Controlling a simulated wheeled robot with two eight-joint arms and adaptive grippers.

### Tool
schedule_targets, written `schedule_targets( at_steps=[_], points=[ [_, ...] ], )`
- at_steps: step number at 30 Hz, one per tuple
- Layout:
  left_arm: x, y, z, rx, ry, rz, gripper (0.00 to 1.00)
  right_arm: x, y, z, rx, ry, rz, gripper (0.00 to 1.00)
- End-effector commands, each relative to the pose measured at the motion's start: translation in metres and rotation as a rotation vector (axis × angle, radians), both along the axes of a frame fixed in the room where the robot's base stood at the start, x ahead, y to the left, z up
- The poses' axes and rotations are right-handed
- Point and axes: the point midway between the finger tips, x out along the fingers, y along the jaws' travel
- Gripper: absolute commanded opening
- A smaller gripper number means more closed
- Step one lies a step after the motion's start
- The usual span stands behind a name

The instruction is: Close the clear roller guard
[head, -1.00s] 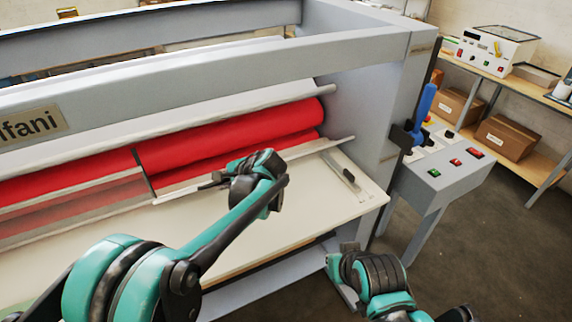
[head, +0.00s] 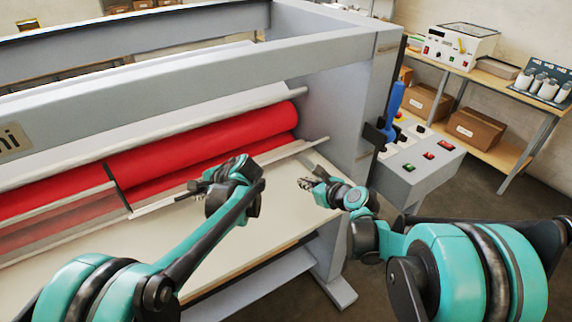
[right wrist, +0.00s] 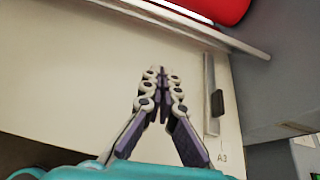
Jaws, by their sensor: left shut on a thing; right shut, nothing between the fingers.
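The clear roller guard (head: 65,232) shows as a see-through panel with a dark side edge, in front of the red rollers (head: 210,140) at the left of the head view. A thin pale bar (head: 285,153) runs along the front of the rollers; it also crosses the top of the right wrist view (right wrist: 225,40). My left gripper (head: 190,190) is shut at this bar; its fingertips are small and partly hidden, so the exact contact is unclear. My right gripper (head: 306,184) is shut and empty above the cream feed table (head: 258,245), apart from the bar.
The grey side frame (head: 345,110) rises at the right. A control box (head: 425,170) with buttons and a blue handle (head: 392,110) stand beyond it.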

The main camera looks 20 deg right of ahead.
Motion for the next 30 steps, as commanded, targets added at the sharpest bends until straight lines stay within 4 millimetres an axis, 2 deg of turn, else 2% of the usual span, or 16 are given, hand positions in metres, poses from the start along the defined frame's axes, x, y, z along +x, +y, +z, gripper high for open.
schedule_targets(
  at_steps=[3, 8, 21, 24, 30],
  points=[
    [0.000, 0.000, 0.000, 0.001, 0.000, -0.001, 0.00, 0.008, -0.007, -0.003, 0.086, 0.007, -0.048, 0.00],
    [0.000, 0.000, 0.000, 0.001, 0.000, -0.001, 0.00, 0.020, -0.004, -0.009, 0.112, 0.009, -0.058, 0.00],
    [0.000, 0.000, 0.000, 0.001, 0.000, -0.001, 0.00, 0.096, 0.022, -0.048, 0.108, 0.009, -0.055, 0.00],
    [0.000, 0.000, 0.000, 0.000, 0.000, -0.002, 0.00, 0.105, 0.024, -0.033, 0.108, 0.009, -0.057, 0.00],
    [0.000, 0.000, 0.000, 0.000, 0.000, -0.002, 0.00, 0.117, 0.028, -0.018, 0.107, 0.009, -0.058, 0.00]
  ],
)
